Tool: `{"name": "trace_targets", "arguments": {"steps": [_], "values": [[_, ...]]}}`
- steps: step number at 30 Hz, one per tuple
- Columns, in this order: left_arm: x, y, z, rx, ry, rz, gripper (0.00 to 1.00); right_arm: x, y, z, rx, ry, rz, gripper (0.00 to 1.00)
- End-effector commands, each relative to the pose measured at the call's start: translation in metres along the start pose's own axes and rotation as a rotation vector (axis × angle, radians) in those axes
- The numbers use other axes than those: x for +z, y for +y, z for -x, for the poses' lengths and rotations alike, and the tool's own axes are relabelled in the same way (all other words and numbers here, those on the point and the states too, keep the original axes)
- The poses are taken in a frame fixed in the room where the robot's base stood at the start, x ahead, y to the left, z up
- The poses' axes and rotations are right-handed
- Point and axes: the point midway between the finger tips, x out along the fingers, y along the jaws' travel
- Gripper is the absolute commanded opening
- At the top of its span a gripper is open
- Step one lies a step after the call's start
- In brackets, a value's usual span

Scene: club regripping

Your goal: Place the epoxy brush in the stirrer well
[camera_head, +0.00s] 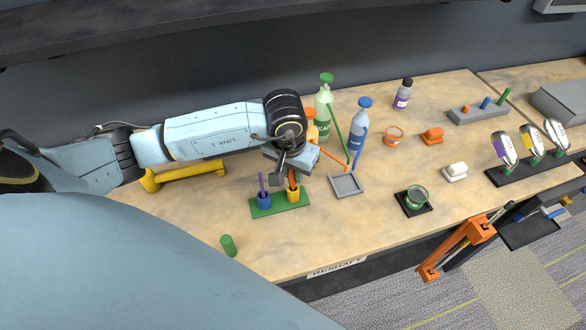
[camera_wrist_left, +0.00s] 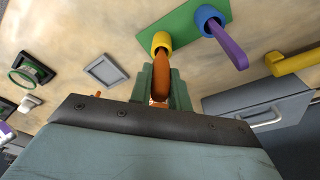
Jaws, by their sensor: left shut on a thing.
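A green board (camera_head: 266,207) on the bench carries a blue cup (camera_head: 264,200) and a yellow cup (camera_head: 293,195). A purple stick (camera_head: 261,181) stands in the blue cup. My left gripper (camera_head: 291,172) is shut on an orange-handled tool (camera_head: 291,181), which I take to be the epoxy brush, over the yellow cup. In the left wrist view the orange handle (camera_wrist_left: 161,62) runs from the yellow cup (camera_wrist_left: 161,41) to between the fingers. Its lower end is hidden in or behind the cup's rim. The purple stick (camera_wrist_left: 232,48) leans from the blue cup there. My right gripper does not show.
A grey square tray (camera_head: 346,185) lies right of the board. Green and blue bottles (camera_head: 358,130) stand behind it. A green cylinder (camera_head: 229,246) stands at the front left. The bench front between is clear.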

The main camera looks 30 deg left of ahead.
Motion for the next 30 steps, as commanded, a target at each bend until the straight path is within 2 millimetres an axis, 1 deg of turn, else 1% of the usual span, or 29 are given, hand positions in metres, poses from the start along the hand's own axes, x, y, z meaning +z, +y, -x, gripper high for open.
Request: {"name": "trace_targets", "arguments": {"steps": [8, 9, 13, 14, 24, 26, 29, 30], "values": [[-0.001, 0.0, -0.002, 0.0, 0.002, 0.0, 0.0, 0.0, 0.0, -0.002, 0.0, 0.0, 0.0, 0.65], [0.0, 0.0, -0.002, 0.0, 0.002, 0.0, 0.21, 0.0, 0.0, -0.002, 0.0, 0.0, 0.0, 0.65], [0.0, 0.0, -0.001, 0.0, 0.002, 0.001, 0.38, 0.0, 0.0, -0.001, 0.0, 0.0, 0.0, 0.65], [0.0, 0.0, -0.001, 0.0, 0.002, 0.001, 0.4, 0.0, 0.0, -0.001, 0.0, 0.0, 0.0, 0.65], [-0.001, 0.0, 0.002, 0.0, 0.003, 0.001, 0.4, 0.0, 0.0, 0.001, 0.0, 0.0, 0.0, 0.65], [-0.002, -0.001, 0.008, 0.0, 0.005, 0.001, 0.4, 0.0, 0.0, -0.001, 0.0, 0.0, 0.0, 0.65], [-0.002, -0.001, 0.024, -0.001, 0.008, -0.001, 0.4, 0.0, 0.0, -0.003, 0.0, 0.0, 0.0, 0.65], [-0.002, -0.001, 0.033, -0.001, 0.008, 0.0, 0.4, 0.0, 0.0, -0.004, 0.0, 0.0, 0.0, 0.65]]}}
